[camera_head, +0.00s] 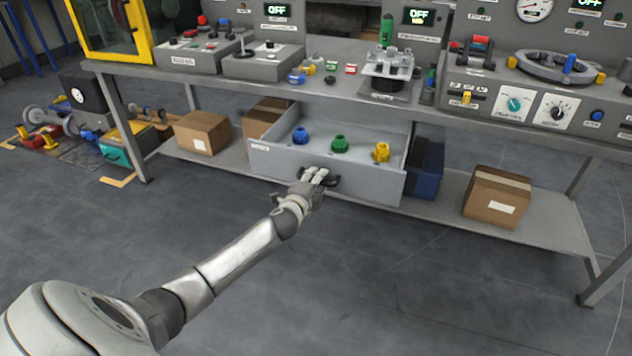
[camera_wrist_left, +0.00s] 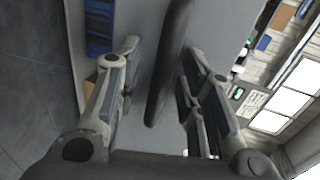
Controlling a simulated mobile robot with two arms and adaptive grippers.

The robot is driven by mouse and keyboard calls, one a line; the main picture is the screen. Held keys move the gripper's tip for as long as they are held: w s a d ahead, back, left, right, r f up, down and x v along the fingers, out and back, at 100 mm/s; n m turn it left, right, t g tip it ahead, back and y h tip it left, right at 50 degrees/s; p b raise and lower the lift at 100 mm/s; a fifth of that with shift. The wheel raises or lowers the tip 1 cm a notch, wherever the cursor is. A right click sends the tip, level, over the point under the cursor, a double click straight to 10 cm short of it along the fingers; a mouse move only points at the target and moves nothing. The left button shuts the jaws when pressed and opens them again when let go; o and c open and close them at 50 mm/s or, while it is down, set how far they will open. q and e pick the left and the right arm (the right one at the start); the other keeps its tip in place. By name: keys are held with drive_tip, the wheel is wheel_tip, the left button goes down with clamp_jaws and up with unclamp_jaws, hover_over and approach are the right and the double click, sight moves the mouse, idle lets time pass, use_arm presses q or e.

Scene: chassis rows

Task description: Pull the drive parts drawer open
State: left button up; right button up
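The drive parts drawer (camera_head: 350,181) is a grey drawer under the workbench, and it stands open. Inside it are a blue part (camera_head: 300,136), a green part (camera_head: 340,145) and a yellow part (camera_head: 381,152). My left gripper (camera_head: 318,177) is at the drawer front, at its dark handle (camera_head: 333,181). In the left wrist view the handle (camera_wrist_left: 170,65) lies between the spread fingers of the left gripper (camera_wrist_left: 158,60). A gap shows between the handle and the left-hand finger; contact with the right-hand finger is unclear. My right gripper is not in view.
The workbench (camera_head: 310,85) carries control boxes and small parts. Cardboard boxes (camera_head: 203,132) (camera_head: 497,196) and a blue bin (camera_head: 426,172) stand on the lower shelf (camera_head: 545,222) beside the drawer. The grey floor (camera_head: 400,290) in front of the drawer is clear.

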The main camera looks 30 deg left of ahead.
use_arm(q)
drive_tip(key=shift+s, duration=0.2)
drive_tip(key=v, duration=1.1)
drive_tip(key=shift+s, duration=0.3)
drive_tip(key=shift+d+r, duration=0.1)
